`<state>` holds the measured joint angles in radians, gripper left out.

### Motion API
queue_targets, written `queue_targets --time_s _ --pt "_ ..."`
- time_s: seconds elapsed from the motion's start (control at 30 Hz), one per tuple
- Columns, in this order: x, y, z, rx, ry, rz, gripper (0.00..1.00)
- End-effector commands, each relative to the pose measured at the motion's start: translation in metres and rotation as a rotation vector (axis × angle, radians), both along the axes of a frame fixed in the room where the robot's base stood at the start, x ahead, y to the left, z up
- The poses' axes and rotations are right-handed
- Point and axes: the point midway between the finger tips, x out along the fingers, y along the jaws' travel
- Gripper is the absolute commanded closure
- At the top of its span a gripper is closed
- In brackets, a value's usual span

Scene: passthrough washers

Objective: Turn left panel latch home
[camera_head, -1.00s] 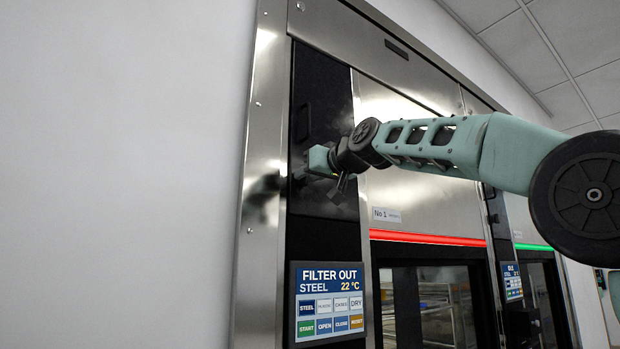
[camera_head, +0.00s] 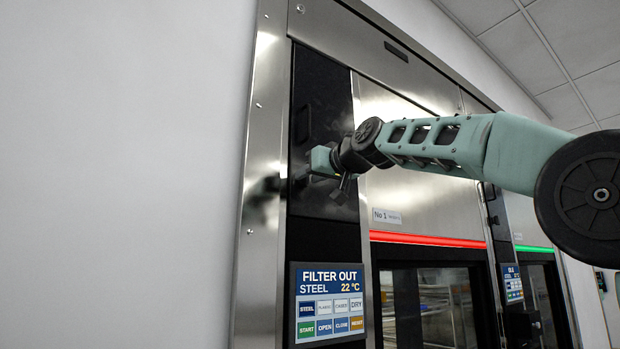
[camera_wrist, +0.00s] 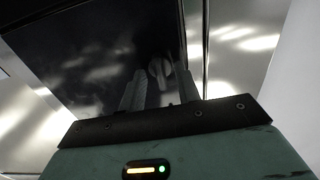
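The dark left panel (camera_head: 322,85) is a glossy black door beside the steel frame. In the wrist view the panel (camera_wrist: 90,60) fills the upper middle, with a small grey round latch with a short handle (camera_wrist: 158,68) near its right edge. My gripper (camera_wrist: 160,82) points at the panel, its two grey fingers apart, one to each side of the latch. Whether either finger touches the latch cannot be told. In the head view my gripper (camera_head: 302,180) is close to the panel's face, and the fingers and latch are mostly hidden behind the gripper body.
A touch screen (camera_head: 328,302) reading "FILTER OUT" sits below the panel. A red light strip (camera_head: 428,238) runs above the glass door of washer No 1. A black handle (camera_head: 301,122) is on the panel's left side. A plain white wall stands to the left.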

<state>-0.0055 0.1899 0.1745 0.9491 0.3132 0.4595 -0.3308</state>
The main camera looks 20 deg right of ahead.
Motion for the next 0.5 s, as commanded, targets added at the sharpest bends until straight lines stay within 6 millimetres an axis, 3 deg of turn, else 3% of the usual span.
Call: queue_targets --time_s 0.5 --pt "-0.108 -0.035 -0.005 0.0 -0.002 -0.002 0.67"
